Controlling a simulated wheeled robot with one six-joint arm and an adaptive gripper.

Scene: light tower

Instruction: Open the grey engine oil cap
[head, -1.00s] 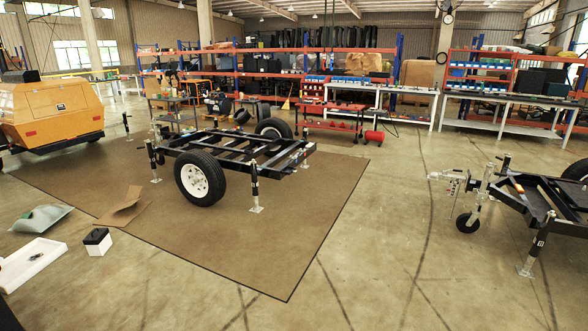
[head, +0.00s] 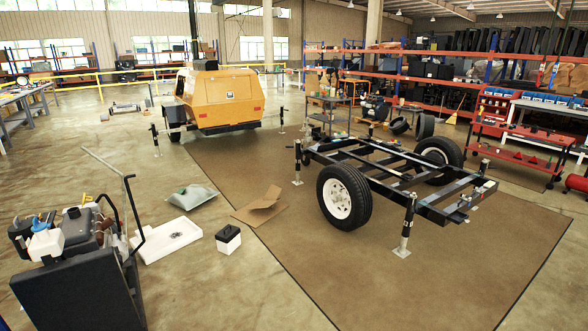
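An engine (head: 75,228) sits on a dark cart (head: 80,290) at the lower left of the head view. A white tank with a blue cap (head: 42,238) is at its left side. A small yellow part shows near the engine's top. I cannot pick out a grey oil cap; the engine is small and partly hidden by its own parts. My gripper is not in view.
A black trailer frame (head: 400,175) on wheels and jacks stands on a brown mat (head: 330,270). A white tray (head: 165,240), a black-and-white box (head: 228,239), cardboard (head: 260,205) and a grey-green bag (head: 192,196) lie on the floor. A yellow light-tower body (head: 215,100) stands behind.

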